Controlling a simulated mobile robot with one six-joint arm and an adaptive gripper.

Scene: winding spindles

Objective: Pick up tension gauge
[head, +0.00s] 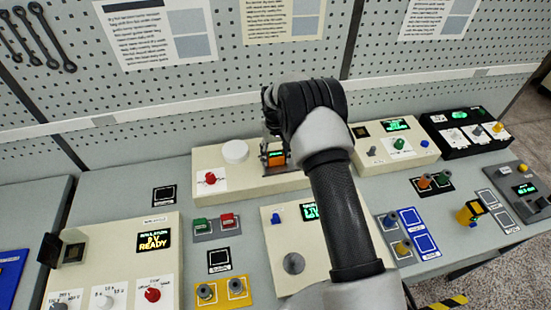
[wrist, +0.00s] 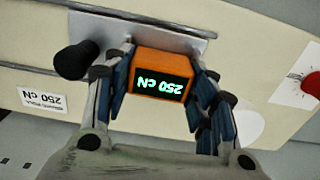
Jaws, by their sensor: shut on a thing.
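The tension gauge (wrist: 160,78) is a small orange box with a dark display reading "250 cN" in green, upside down in the wrist view. My gripper (wrist: 163,72) is shut on it, one blue-padded finger on each side. In the head view the orange gauge (head: 276,159) shows below my gripper (head: 274,150), partly hidden by the fingers and arm. The gauge is at a grey metal plate (wrist: 190,43) on a cream unit; I cannot tell whether it touches the plate.
A black knob (wrist: 76,60) stands beside the left finger. The cream unit (head: 215,162) carries a white disc (head: 235,151) and a red knob (head: 210,178). Several control boxes, coloured spools and a pegboard wall (head: 200,80) surround it.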

